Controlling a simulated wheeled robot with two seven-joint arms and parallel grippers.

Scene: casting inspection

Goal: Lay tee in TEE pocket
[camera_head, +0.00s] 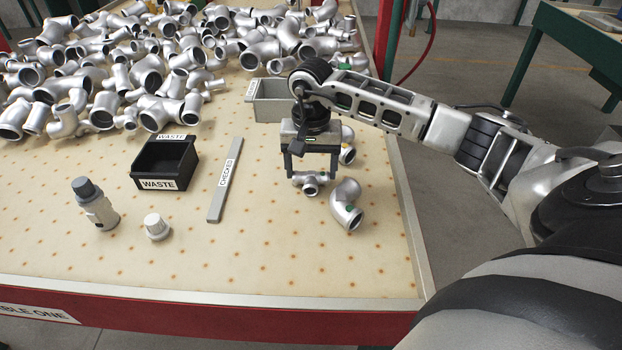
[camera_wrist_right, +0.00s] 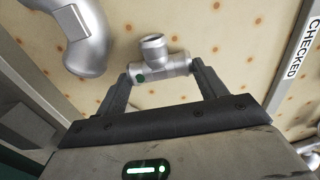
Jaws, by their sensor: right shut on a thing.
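My right gripper (camera_head: 312,177) is shut on a small silver tee (camera_head: 311,186), gripped across its run. In the right wrist view the tee (camera_wrist_right: 156,61) sits between the fingertips of my right gripper (camera_wrist_right: 164,72), its branch facing away and a green dot on its body. It appears low over the table; I cannot tell whether it touches the top. A grey metal tray (camera_head: 266,108) with a white label stands behind the gripper; its lettering is unreadable, and no TEE pocket can be made out. My left gripper is out of view.
A silver elbow (camera_head: 346,206) lies right of the gripper, another fitting (camera_head: 348,146) behind it. A flat CHECKED bar (camera_head: 224,184), black WASTE bin (camera_head: 164,163), grey-capped cylinder (camera_head: 94,205) and white-capped piece (camera_head: 156,227) are left. Many castings (camera_head: 150,70) fill the back. The front is clear.

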